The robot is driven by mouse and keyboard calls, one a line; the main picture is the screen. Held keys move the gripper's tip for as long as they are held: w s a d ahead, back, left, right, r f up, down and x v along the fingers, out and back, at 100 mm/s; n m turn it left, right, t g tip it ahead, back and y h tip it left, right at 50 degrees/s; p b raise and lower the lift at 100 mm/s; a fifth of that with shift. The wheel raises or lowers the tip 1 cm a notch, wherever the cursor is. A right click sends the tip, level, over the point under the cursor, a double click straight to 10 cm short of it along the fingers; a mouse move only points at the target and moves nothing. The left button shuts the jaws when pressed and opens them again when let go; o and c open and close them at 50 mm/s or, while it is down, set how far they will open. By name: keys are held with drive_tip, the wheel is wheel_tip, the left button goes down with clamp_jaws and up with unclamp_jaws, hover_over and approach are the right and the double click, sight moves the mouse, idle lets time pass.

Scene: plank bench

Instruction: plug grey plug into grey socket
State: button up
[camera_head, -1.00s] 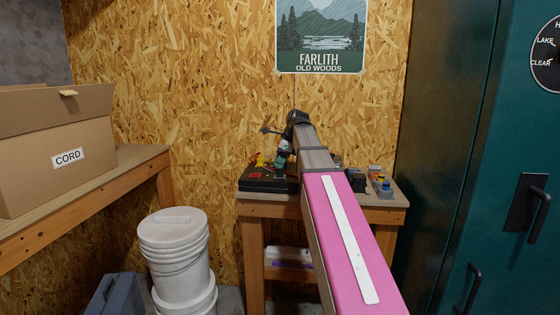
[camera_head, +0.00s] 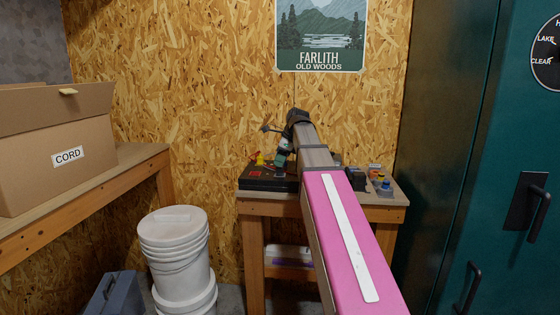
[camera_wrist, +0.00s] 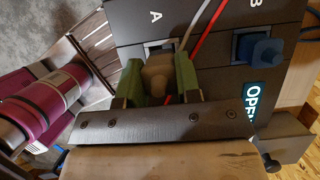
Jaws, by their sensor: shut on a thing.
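My gripper (camera_wrist: 160,76) has green fingers and is shut on the grey plug (camera_wrist: 157,72), a beige-grey block between them in the wrist view. The grey socket (camera_wrist: 152,46) shows only as a pale rim just beyond the plug, below the letter A on a dark panel (camera_wrist: 122,28). The plug overlaps the socket from this angle, and I cannot tell whether it is seated or just above. In the head view my gripper (camera_head: 281,157) points down over the dark panel box (camera_head: 262,178) on the bench; the plug is too small to make out there.
A blue plug or cap (camera_wrist: 262,52) stands at position B, right of my gripper. A red cord (camera_wrist: 207,30) and a pale cord run close beside the right finger. Several small coloured items (camera_head: 380,180) lie at the bench's right. A green cabinet (camera_head: 450,140) stands right.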

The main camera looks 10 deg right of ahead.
drive_tip(key=shift+f, duration=1.65)
drive_tip(key=o, duration=1)
drive_tip(key=v, duration=1)
drive_tip(key=shift+d+r, duration=0.15)
drive_tip(key=shift+r, duration=0.2)
